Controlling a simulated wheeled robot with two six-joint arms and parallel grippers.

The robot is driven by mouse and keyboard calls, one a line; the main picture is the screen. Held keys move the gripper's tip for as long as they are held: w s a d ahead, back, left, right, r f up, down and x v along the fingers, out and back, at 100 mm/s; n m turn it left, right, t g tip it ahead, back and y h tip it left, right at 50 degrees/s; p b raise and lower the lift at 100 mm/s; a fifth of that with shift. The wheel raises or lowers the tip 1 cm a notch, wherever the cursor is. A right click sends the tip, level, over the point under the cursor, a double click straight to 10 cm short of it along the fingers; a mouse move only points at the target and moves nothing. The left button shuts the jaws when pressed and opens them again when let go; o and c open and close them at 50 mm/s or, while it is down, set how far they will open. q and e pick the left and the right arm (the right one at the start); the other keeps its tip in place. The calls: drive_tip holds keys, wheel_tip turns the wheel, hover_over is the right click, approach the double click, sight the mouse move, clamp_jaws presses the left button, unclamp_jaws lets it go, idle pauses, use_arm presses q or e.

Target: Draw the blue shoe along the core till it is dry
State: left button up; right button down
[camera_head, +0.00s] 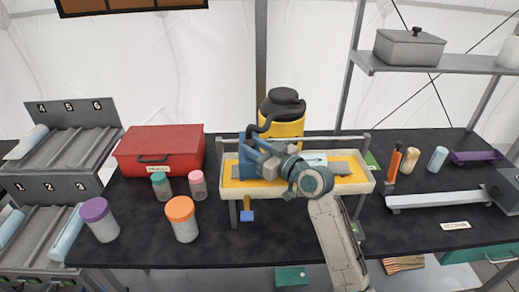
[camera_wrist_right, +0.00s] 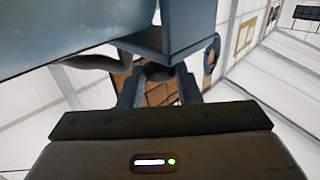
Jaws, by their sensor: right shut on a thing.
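The blue shoe (camera_head: 246,158) is at the left part of the pale tray (camera_head: 372,185), above its yellow bed. My right gripper (camera_head: 259,155) is shut on it; the arm comes in from the front right. In the right wrist view the gripper (camera_wrist_right: 157,88) has its fingers around the lower part of a blue block (camera_wrist_right: 190,25). A pale piece (camera_head: 314,159) and a grey piece (camera_head: 341,169) lie in the tray right of the gripper. My wrist hides the tray's middle, and I cannot tell the core clearly or whether it is wet. My left gripper is out of view.
A yellow vessel with a black top (camera_head: 284,112) stands behind the tray. A red box (camera_head: 160,150) and several lidded jars stand left. A grey rail (camera_head: 440,199) and small cylinders are right.

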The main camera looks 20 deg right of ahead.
drive_tip(key=c, duration=1.3)
unclamp_jaws()
drive_tip(key=shift+o, duration=1.1)
drive_tip(key=shift+a, duration=0.35)
drive_tip(key=shift+s+d+f, duration=0.1)
drive_tip(key=shift+s+d, duration=0.05)
drive_tip(key=shift+d, duration=0.15)
drive_tip(key=b+v, duration=0.3)
drive_tip(key=v, duration=0.5)
drive_tip(key=shift+s, duration=0.15)
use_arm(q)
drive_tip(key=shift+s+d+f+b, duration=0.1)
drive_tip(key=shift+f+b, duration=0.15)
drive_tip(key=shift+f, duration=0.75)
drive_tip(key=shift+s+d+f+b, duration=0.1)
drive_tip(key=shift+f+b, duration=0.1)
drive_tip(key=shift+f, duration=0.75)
use_arm(e)
drive_tip(key=shift+v, duration=1)
drive_tip(key=shift+a, duration=0.1)
